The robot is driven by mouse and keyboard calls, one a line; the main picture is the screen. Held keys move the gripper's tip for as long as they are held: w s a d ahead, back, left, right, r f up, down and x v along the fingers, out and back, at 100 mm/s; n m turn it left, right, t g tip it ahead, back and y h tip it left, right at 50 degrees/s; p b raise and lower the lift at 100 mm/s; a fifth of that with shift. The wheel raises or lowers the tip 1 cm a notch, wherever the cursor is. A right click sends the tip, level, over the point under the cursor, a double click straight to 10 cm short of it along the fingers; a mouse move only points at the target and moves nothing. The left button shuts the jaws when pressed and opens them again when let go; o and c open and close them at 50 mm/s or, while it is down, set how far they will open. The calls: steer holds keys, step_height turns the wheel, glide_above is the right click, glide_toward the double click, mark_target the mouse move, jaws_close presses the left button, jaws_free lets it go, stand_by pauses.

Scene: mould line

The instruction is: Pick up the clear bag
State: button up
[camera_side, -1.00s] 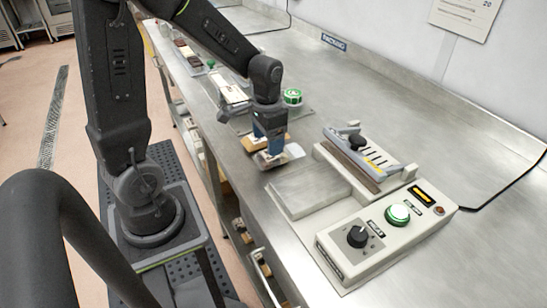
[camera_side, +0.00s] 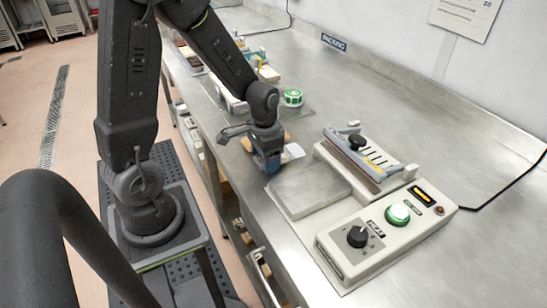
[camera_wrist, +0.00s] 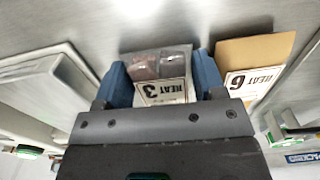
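The clear bag (camera_wrist: 175,60) shows in the wrist view, with brownish contents and a white label reading "HEAT 3". My gripper (camera_wrist: 160,70) has its two blue fingers apart, one on either side of the bag. The fingers are close to its edges; I cannot tell whether they touch it. In the side view my gripper (camera_side: 268,160) is low over the bench and hides most of the bag.
A tan packet (camera_wrist: 255,52) labelled "HEAT 6" lies just right of the bag in the wrist view. In the side view, a sealing machine (camera_side: 385,225) with a flat grey plate (camera_side: 308,190) stands to the right. A green-and-white roll (camera_side: 292,97) sits behind. The bench's right rear is clear.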

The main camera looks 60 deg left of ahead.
steer(key=shift+c, duration=0.9)
steer(key=shift+r, duration=0.15)
